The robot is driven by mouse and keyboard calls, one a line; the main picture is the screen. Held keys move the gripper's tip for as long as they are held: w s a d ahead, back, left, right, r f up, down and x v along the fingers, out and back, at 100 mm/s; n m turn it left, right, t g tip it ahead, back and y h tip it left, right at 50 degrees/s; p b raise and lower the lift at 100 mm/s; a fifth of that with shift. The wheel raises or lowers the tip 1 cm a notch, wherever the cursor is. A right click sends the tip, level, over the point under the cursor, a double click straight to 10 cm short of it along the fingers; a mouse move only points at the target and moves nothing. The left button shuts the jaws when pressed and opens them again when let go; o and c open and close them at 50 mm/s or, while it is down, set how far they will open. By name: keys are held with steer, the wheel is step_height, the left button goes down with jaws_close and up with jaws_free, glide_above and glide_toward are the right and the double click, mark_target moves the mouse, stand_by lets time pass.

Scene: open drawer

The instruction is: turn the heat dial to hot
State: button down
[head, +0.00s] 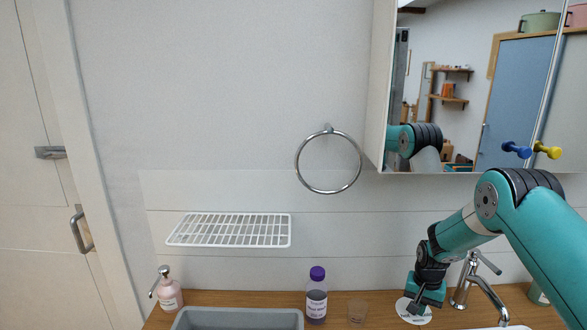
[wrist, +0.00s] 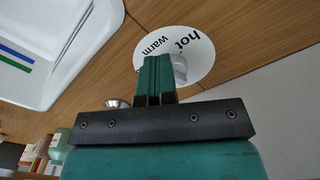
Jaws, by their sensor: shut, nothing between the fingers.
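The heat dial is a white disc (wrist: 207,72) on the wooden counter. In the wrist view the words "hot" and "warm" show on it, and a pale round knob (wrist: 180,68) stands at its middle. In the head view the disc (head: 411,313) shows at the lower right, partly covered by my gripper (head: 424,300). My gripper (wrist: 153,68) is shut and empty. Its fingers are over the disc, right beside the knob; I cannot tell whether they touch it. The fingers hide part of the disc, and I cannot see where the knob points.
A chrome tap (head: 463,282) stands close right of my gripper. A purple-capped bottle (head: 316,298), a clear cup (head: 357,310), a grey tray (head: 240,318) and a soap pump (head: 168,291) line the counter to the left. A mirror cabinet (head: 470,90) hangs above.

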mark_target(406, 318)
steer(key=shift+a+f+b, duration=0.55)
steer(key=shift+f+b, duration=0.05)
steer(key=shift+f, duration=0.1)
steer(key=shift+w+a+b, duration=0.15)
steer(key=shift+a+b, duration=0.2)
steer(key=shift+a, duration=0.05)
steer(key=shift+w+a+b, duration=0.3)
steer(key=shift+a+b, duration=0.05)
steer(key=shift+b, duration=0.4)
steer(key=shift+s+a, duration=0.2)
steer(key=shift+s, duration=0.05)
steer(key=shift+w+a+r+p, duration=0.1)
steer(key=shift+a+r+p, duration=0.05)
steer(key=shift+r+p, duration=0.35)
steer(key=shift+w+d+r+p, duration=0.15)
steer(key=shift+r+p, duration=0.55)
steer(key=shift+r, duration=0.65)
steer(key=shift+d+r+p, duration=0.15)
steer(key=shift+r+p, duration=0.5)
steer(key=shift+r, duration=0.7)
